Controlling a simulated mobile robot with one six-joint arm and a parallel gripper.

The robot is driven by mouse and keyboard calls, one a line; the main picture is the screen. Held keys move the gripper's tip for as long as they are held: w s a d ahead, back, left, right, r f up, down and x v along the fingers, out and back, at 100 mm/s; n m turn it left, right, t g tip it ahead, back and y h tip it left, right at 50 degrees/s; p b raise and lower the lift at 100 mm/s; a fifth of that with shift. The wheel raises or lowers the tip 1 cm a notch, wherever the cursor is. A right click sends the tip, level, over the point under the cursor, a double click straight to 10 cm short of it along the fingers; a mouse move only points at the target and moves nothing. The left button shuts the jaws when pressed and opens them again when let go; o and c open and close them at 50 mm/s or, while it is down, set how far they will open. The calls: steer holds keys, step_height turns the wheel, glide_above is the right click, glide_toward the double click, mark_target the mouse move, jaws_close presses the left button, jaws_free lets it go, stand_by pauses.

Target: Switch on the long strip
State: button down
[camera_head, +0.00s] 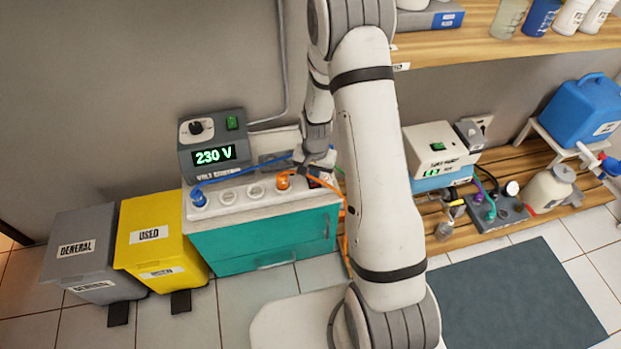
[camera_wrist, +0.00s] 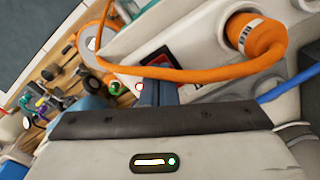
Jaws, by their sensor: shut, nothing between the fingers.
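The long strip (camera_head: 241,206) is a white block on top of the teal cabinet. It carries a blue plug at its left, two empty sockets, and an orange plug (camera_head: 283,181) near its right end. In the wrist view a dark switch with a red part (camera_wrist: 162,57) shows beside the orange plug (camera_wrist: 250,35). My gripper (camera_wrist: 158,90) is shut and empty, its fingertips close to the switch; I cannot tell whether they touch. The orange cable partly hides the tips. My arm hides part of this end in the head view.
A voltage unit (camera_head: 213,143) reading 230 V stands behind the strip. The orange cable (camera_wrist: 190,73) crosses in front of the fingers. A blue cable (camera_head: 243,168) runs along the strip. Grey and yellow bins (camera_head: 160,235) stand left; a wooden bench with devices is at right.

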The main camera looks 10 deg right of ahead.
step_height(320, 180, up, 7)
steer(key=p, duration=0.4)
steer(key=shift+p, duration=0.3)
stand_by(0.6)
steer(key=s+r+n+t+p, duration=0.1)
steer(key=s+r+p, duration=0.25)
steer(key=r, duration=0.75)
steer(key=s+r+n+p, duration=0.25)
steer(key=s+r, duration=0.25)
steer(key=r, duration=0.7)
steer(key=s+r+n+t+p, duration=0.1)
steer(key=s+r+p, duration=0.3)
steer(key=r, duration=0.7)
steer(key=s+r+n+p, duration=0.1)
steer(key=s+r+p, duration=0.2)
steer(key=s+r, duration=0.4)
steer(key=shift+s+a+r+t+p, duration=0.3)
steer(key=shift+s+a+r, duration=0.1)
steer(key=shift+s, duration=0.45)
steer(key=shift+a+n, duration=0.1)
steer(key=shift+n, duration=0.15)
